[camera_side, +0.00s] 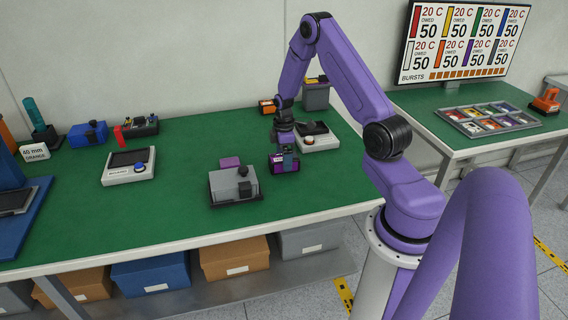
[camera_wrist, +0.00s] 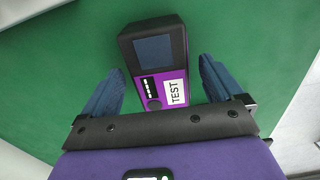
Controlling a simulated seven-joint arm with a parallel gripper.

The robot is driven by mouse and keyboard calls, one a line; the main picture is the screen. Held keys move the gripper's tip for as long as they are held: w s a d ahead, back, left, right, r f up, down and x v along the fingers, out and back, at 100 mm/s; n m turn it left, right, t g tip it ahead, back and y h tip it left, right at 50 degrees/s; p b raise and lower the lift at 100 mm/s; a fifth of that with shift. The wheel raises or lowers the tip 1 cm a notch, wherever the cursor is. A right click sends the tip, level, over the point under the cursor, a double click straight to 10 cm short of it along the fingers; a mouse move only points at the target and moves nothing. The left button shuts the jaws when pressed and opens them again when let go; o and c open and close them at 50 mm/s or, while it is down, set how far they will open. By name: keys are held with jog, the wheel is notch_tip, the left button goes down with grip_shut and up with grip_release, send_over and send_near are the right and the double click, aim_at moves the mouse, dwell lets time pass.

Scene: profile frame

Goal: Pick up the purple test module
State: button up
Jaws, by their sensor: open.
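The purple test module (camera_side: 284,163) lies on the green table mat, with my gripper (camera_side: 287,150) just above it. In the wrist view the module (camera_wrist: 178,80) shows a purple face, a dark screen, a white TEST label and a black casing. My gripper (camera_wrist: 158,85) is open, with one blue finger on each side of the module's lower part. Gaps of green mat show between the fingers and the module.
A grey box-shaped device (camera_side: 233,185) stands to the left of the module. A white device with a black top (camera_side: 316,138) sits close behind it on the right. Bare green mat (camera_side: 300,190) lies in front.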

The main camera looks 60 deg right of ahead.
jog(key=shift+f, duration=0.5)
jog(key=c, duration=1.2)
jog(key=shift+r, duration=0.1)
